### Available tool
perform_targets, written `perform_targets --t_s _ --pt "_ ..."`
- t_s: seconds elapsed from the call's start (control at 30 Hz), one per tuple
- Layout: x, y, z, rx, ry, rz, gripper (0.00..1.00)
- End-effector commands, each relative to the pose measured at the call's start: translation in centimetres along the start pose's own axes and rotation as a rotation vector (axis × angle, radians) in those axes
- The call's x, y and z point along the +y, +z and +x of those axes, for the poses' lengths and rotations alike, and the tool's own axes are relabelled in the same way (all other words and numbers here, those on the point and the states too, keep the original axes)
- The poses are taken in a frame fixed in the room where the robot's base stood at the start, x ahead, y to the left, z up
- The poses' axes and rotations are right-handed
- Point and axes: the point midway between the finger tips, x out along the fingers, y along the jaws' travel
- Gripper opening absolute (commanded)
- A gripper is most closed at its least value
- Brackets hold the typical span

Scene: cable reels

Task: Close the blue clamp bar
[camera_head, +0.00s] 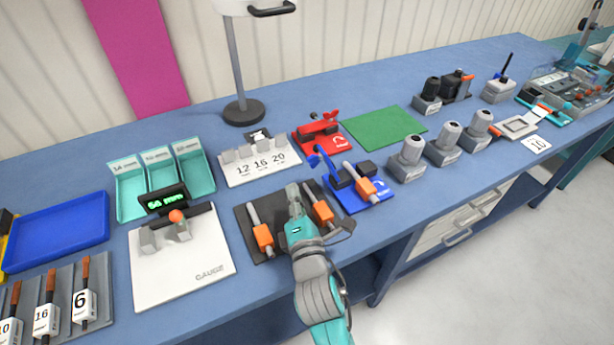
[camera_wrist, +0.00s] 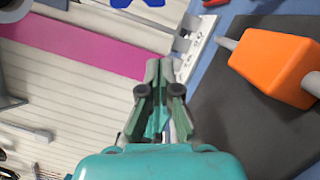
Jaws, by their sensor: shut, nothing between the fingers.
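The blue clamp (camera_head: 372,203) stands on the bench right of my gripper, with a blue base and dark blocks. Its blue bar (camera_head: 322,160) sticks up, tilted, on the left side of the clamp. An orange-sleeved cable piece (camera_head: 366,188) lies across the clamp. My gripper (camera_head: 293,188) is shut and empty, above the dark mat, to the left of the clamp and apart from the bar. In the wrist view its fingers (camera_wrist: 160,68) are together with nothing between them. A blue part at that view's top edge (camera_wrist: 150,3) is cut off; I cannot tell which it is.
The dark mat (camera_head: 245,212) holds two more orange-sleeved pieces (camera_head: 263,238) (camera_head: 322,212) close to my gripper. A red clamp (camera_head: 318,135) and a numbered white block (camera_head: 260,166) stand behind. Grey posts (camera_head: 407,160) stand right of the blue clamp. A white gauge plate (camera_head: 185,265) lies left.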

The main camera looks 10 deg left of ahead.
Motion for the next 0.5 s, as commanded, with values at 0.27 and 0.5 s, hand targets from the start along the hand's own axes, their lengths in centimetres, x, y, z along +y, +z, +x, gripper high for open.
perform_targets --t_s 0.27,0.5 --pt "0.0 1.9 2.5 -0.003 0.0 0.002 0.0" --pt "0.0 3.6 2.9 -0.001 -0.001 0.001 0.0"
